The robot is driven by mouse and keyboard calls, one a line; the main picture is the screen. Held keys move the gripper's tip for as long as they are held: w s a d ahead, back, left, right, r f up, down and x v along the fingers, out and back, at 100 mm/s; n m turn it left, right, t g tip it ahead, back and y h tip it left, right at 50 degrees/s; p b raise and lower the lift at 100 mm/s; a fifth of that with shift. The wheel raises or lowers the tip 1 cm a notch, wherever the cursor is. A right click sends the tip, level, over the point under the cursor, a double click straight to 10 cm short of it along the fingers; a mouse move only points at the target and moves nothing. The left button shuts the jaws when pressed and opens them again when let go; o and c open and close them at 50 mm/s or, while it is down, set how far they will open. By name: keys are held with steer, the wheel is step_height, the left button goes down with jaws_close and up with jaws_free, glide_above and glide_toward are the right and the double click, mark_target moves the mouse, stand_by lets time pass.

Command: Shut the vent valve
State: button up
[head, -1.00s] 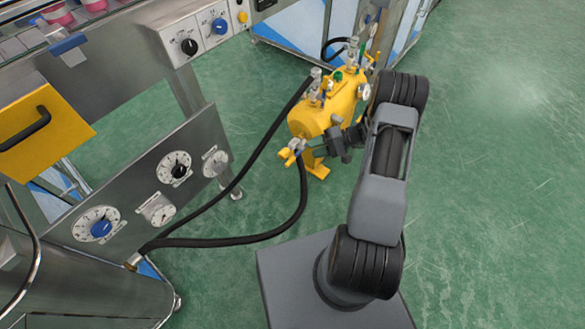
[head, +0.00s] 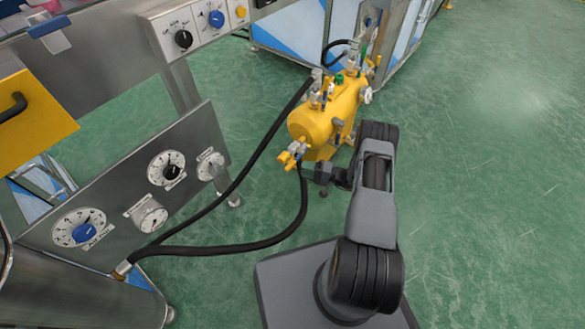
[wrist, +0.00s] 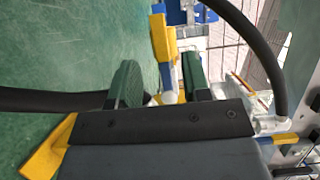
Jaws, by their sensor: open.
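The yellow tank (head: 318,118) stands on the floor, with several small valves and fittings on its top and near end. At its near lower end is a yellow-handled valve fitting (head: 289,156) with a black hose. I cannot tell which valve is the vent valve. My gripper (head: 324,174) is just right of and below that fitting. In the wrist view my gripper (wrist: 161,82) is open, its green-padded fingers apart. A yellow and blue part with a pale round end (wrist: 168,90) shows in line with the gap between them. Whether the fingers touch it I cannot tell.
A blue-and-white cabinet (head: 292,38) stands behind the tank. The green floor (head: 490,170) at right is clear.

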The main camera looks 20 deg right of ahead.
mark_target(293, 166)
steer(key=shift+b+x, duration=0.55)
steer(key=shift+x, duration=2.35)
jaws_close()
